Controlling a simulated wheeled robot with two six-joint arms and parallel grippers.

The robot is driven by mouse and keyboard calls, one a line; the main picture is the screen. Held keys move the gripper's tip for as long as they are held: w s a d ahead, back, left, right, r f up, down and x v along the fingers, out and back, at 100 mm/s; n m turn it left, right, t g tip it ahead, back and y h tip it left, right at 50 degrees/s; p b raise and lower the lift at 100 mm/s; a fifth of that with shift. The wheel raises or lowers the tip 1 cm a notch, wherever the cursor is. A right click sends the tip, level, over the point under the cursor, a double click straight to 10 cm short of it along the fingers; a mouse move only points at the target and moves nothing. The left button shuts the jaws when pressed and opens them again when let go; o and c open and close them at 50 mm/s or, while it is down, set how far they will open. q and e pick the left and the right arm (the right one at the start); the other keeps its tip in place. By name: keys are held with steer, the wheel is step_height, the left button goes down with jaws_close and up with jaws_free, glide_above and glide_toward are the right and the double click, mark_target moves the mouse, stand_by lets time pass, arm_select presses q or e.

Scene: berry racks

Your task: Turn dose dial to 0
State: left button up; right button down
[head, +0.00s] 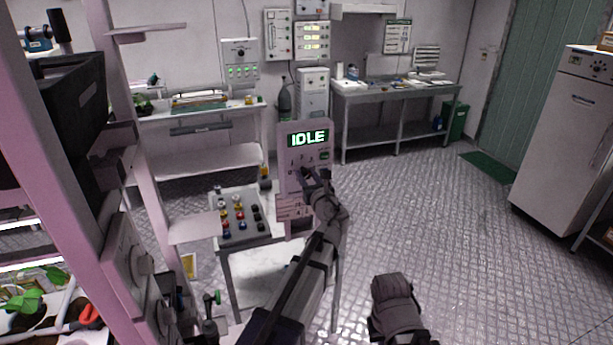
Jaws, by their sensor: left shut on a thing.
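A pale upright panel (293,155) stands at the back of a small bench. Its green-lit display (308,138) reads IDLE. My left gripper (314,178) is at the panel's face, below the display, and shut on the dose dial there. The gripper covers the dial, so its pointer and setting cannot be read. Small marks show on the panel around the gripper. Part of my right arm shows at the bottom; its gripper does not show.
A tray (234,239) of several colored-capped vials sits on the small bench, left of my left arm. A pink rack post (68,150) and a shelf plate (197,228) stand close on the left. The floor (430,215) to the right is clear.

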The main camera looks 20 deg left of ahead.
arm_select(q)
steer(key=shift+n, duration=0.4)
jaws_close()
steer(key=n, duration=0.3)
steer(key=shift+n, duration=0.4)
steer(key=n, duration=0.3)
steer(key=shift+n, duration=0.3)
steer(key=n, duration=0.4)
steer(key=shift+n, duration=0.3)
steer(key=n, duration=1)
steer(key=shift+n, duration=0.4)
steer(key=n, duration=0.6)
steer(key=shift+f, duration=0.1)
steer(key=shift+s+n, duration=0.1)
steer(key=shift+n, duration=0.3)
